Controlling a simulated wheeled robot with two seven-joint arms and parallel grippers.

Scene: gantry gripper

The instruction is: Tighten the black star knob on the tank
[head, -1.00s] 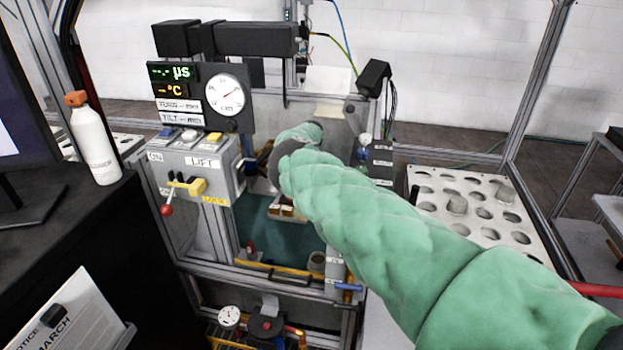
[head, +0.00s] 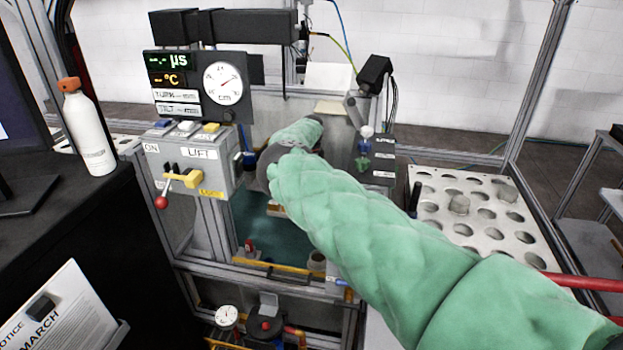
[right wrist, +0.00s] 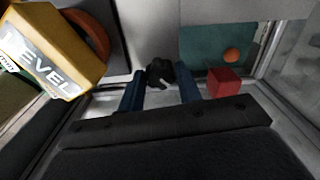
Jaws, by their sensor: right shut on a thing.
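The black star knob (right wrist: 160,73) shows in the right wrist view, between the tips of my right gripper's two dark blue fingers. My right gripper (right wrist: 160,88) is shut on it. The finger contact is partly hard to see in the dim picture. In the head view my green-sleeved right arm reaches into the gantry frame and hides the gripper and the knob. The tank (head: 262,240) shows as a teal area below the forearm. My left gripper is in neither view.
A yellow block marked LEVEL (right wrist: 60,50) is close by at left in the wrist view, and a red block (right wrist: 223,82) is just right of the fingers. In the head view, the LIFT control box (head: 192,160) stands left of my arm and a white holed rack (head: 480,205) stands right.

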